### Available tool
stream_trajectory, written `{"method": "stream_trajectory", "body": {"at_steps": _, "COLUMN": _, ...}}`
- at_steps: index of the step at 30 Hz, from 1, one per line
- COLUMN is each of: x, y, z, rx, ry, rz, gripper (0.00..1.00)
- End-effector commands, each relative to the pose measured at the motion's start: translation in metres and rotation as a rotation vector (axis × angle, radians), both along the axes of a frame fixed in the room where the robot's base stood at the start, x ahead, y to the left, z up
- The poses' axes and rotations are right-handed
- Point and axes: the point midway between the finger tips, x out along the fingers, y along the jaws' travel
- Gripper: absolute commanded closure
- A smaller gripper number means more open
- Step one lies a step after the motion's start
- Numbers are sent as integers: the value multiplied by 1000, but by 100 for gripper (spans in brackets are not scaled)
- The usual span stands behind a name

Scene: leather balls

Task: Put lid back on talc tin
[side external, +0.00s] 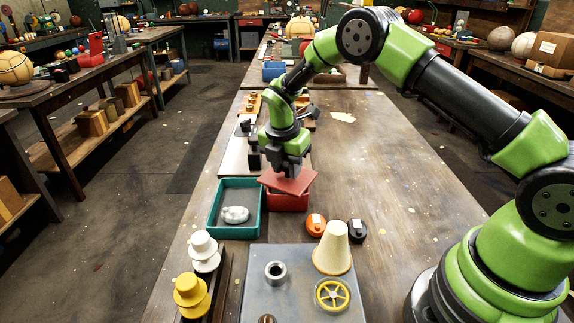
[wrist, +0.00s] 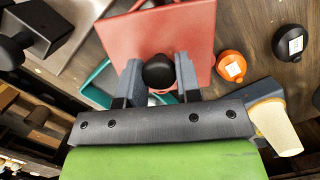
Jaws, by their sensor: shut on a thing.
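My gripper (side external: 287,168) is shut on the black knob (wrist: 158,71) of a flat red lid. The lid (side external: 290,182) also shows in the wrist view (wrist: 180,32). It is held over an open red tin (side external: 288,202) on the bench and looks tilted and turned relative to the tin. Its lower edge is close to the tin's rim; I cannot tell whether they touch. The lid hides most of the tin's opening. My fingers stand on either side of the knob in the wrist view.
A teal tray (side external: 212,222) holding a pale lumpy object stands left of the tin. Orange (side external: 316,225) and black (side external: 357,231) round containers and a cream cone (side external: 333,250) are at the near right. A grey plate (side external: 258,300) lies in front. The bench's right side is clear.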

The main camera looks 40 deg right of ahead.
Motion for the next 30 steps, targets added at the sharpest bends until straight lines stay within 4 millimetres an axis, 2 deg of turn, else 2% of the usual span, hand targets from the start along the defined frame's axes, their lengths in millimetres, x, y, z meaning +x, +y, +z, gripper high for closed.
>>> {"method": "stream_trajectory", "body": {"at_steps": 11, "x": 0, "y": 0, "z": 0, "rx": 0, "ry": 0, "rz": 0, "gripper": 92}}
{"method": "stream_trajectory", "body": {"at_steps": 12, "x": 0, "y": 0, "z": 0, "rx": 0, "ry": 0, "rz": 0, "gripper": 59}}
{"method": "stream_trajectory", "body": {"at_steps": 15, "x": 0, "y": 0, "z": 0, "rx": 0, "ry": 0, "rz": 0, "gripper": 39}}
{"method": "stream_trajectory", "body": {"at_steps": 21, "x": 0, "y": 0, "z": 0, "rx": 0, "ry": 0, "rz": 0, "gripper": 37}}
{"method": "stream_trajectory", "body": {"at_steps": 24, "x": 0, "y": 0, "z": 0, "rx": 0, "ry": 0, "rz": 0, "gripper": 14}}
{"method": "stream_trajectory", "body": {"at_steps": 30, "x": 0, "y": 0, "z": 0, "rx": 0, "ry": 0, "rz": 0, "gripper": 13}}
